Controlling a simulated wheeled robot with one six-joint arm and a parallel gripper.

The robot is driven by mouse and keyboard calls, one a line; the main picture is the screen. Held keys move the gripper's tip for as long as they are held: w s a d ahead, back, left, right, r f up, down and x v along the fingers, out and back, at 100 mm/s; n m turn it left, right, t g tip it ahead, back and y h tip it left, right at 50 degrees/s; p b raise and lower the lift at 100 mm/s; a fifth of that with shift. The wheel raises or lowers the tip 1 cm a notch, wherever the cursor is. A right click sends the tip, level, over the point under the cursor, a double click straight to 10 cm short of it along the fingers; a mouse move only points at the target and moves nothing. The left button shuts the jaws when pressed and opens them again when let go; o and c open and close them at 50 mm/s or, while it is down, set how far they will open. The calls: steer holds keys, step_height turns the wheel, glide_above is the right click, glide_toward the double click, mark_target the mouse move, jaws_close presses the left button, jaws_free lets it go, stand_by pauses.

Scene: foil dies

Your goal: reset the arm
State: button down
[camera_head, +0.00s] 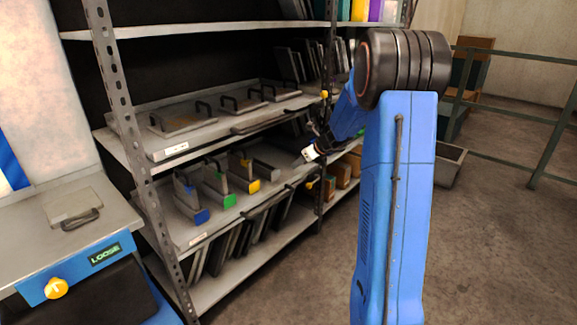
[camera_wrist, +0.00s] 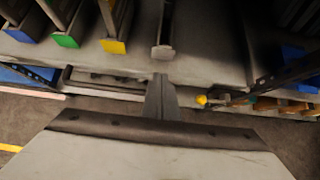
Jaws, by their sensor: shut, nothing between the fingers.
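My blue arm (camera_head: 395,190) rises at the right of the head view and bends down toward the shelf rack. My gripper (camera_head: 311,153) is in front of the rack, near the edge of the middle shelves. In the wrist view my gripper (camera_wrist: 161,88) is shut, with its fingers together and nothing between them. It points toward a shelf holding dies with blue (camera_wrist: 17,33), green (camera_wrist: 66,41) and yellow (camera_wrist: 113,46) ends. A grey one (camera_wrist: 163,52) stands just beyond the fingertips, apart from them as far as I can tell.
A metal rack (camera_head: 112,75) holds flat plates with handles (camera_head: 185,122) above the coloured dies. A bench with a LOOSE label (camera_head: 104,255) and a grey plate (camera_head: 73,206) stands at left. A railing (camera_head: 510,158) and open floor (camera_head: 500,260) are at right.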

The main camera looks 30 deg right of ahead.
steer(key=shift+s+r, duration=0.1)
steer(key=s+a+r+n+g, duration=0.1)
steer(key=s+a+r+n, duration=0.4)
steer(key=s+a+n, duration=0.4)
steer(key=s+a+r+n+g, duration=0.1)
steer(key=s+a+r+n, duration=0.45)
steer(key=s+a, duration=0.5)
steer(key=s+a+f+n+h, duration=0.1)
steer(key=s+n, duration=0.7)
steer(key=s, duration=0.6)
steer(key=s+a+f+n+g+h, duration=0.1)
steer(key=s+a+f+n+h, duration=0.1)
steer(key=s+n, duration=0.7)
steer(key=s, duration=0.5)
steer(key=shift+g, duration=0.3)
steer(key=shift+w+n, duration=0.1)
steer(key=shift+n, duration=0.15)
